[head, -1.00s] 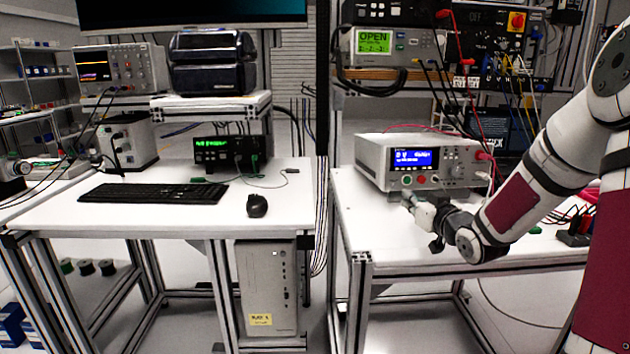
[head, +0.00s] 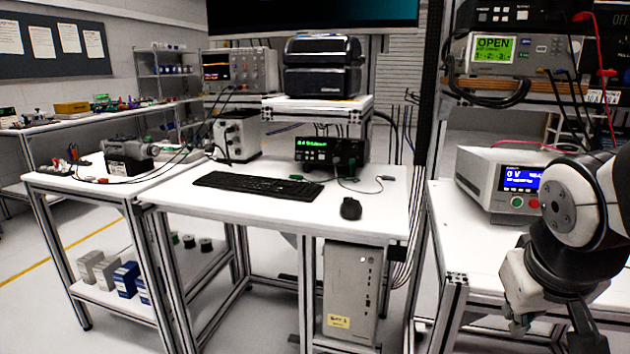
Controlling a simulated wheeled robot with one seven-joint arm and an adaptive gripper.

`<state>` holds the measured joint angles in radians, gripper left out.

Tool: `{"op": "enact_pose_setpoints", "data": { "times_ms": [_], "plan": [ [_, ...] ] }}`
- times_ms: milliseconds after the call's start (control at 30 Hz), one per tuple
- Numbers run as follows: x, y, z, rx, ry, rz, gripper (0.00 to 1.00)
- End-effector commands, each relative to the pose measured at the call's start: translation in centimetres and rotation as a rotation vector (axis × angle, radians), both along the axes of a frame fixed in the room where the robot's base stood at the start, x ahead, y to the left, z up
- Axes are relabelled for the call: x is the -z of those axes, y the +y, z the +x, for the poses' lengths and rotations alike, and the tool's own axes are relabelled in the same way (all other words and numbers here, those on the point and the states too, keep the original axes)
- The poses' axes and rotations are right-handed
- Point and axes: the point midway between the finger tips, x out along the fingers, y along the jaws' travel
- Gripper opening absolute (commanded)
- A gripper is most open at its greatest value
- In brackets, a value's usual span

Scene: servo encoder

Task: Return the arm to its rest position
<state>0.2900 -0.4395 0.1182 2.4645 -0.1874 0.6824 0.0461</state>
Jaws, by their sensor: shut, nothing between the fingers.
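My arm is at the right edge of the head view, bent so that its end points down. My gripper (head: 588,338) is at the bottom right, low in front of the right bench, and its tips run close to the picture's lower edge. It is shut and holds nothing. It is apart from the bench instrument behind it. Part of the arm lies beyond the right edge.
A power supply (head: 498,190) with a lit blue display stands on the right bench (head: 455,235), partly behind my arm. The middle bench (head: 290,212) carries a keyboard (head: 258,185) and mouse (head: 350,208). Floor (head: 50,315) shows at lower left.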

Motion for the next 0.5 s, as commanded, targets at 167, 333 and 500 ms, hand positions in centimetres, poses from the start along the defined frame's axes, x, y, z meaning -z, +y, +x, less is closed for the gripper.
{"op": "enact_pose_setpoints", "data": {
  "times_ms": [167, 333, 500],
  "plan": [
    [0.1, 3.7, -7.7, -0.019, 0.144, 0.087, 0.0],
    [0.4, 6.0, -13.4, -0.051, 0.261, 0.159, 0.0],
    [0.3, 7.6, -18.0, -0.093, 0.357, 0.222, 0.0]
  ]
}}
